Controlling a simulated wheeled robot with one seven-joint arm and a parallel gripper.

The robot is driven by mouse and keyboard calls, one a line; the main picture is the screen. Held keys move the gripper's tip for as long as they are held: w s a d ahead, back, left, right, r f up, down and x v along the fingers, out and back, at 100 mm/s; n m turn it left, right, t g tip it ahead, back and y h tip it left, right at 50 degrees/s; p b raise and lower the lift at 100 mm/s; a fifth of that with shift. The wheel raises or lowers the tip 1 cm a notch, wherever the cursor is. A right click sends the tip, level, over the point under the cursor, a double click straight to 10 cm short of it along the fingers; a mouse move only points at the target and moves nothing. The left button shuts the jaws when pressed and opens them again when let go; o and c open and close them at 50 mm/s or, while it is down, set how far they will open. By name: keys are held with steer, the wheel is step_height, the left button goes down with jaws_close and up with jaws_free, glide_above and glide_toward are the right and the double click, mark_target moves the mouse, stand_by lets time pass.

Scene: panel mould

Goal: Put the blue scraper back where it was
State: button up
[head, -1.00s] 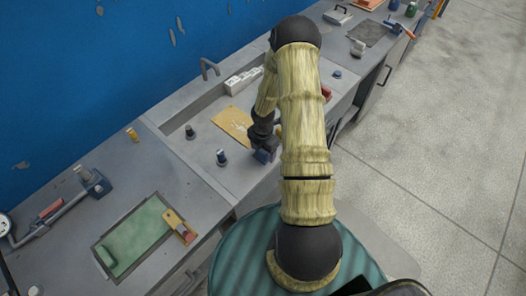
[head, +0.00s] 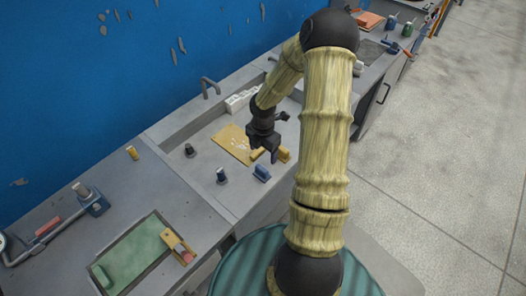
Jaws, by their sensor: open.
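A small blue block-like thing (head: 262,173), which looks like the blue scraper, rests on the grey bench in front of the yellow board (head: 231,146). It stands clear of my gripper. My gripper (head: 267,156) is open and points down just behind and above it, near the right edge of the yellow board.
Two dark-capped bottles (head: 221,176) (head: 190,151) stand left of the blue thing. White blocks (head: 241,99) stand at the back. A green mat (head: 132,253) with a wooden-handled tool (head: 177,246) lies at front left. The bench between is clear.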

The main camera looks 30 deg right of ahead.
steer(key=s+a+r+m+t, duration=0.1)
steer(key=s+a+r+m, duration=0.5)
steer(key=r+m, duration=0.3)
steer(key=s+a+r+m+t, duration=0.1)
steer(key=s+a+r+m, duration=0.5)
steer(key=r+m, duration=0.3)
steer(key=a+m, duration=0.1)
steer(key=m, duration=0.3)
steer(key=shift+s+a+t, duration=0.25)
steer(key=shift+a+t, duration=0.05)
steer(key=shift+f, duration=0.1)
steer(key=shift+f, duration=0.15)
steer(key=c, duration=0.3)
steer(key=shift+a, duration=0.1)
steer(key=c, duration=0.5)
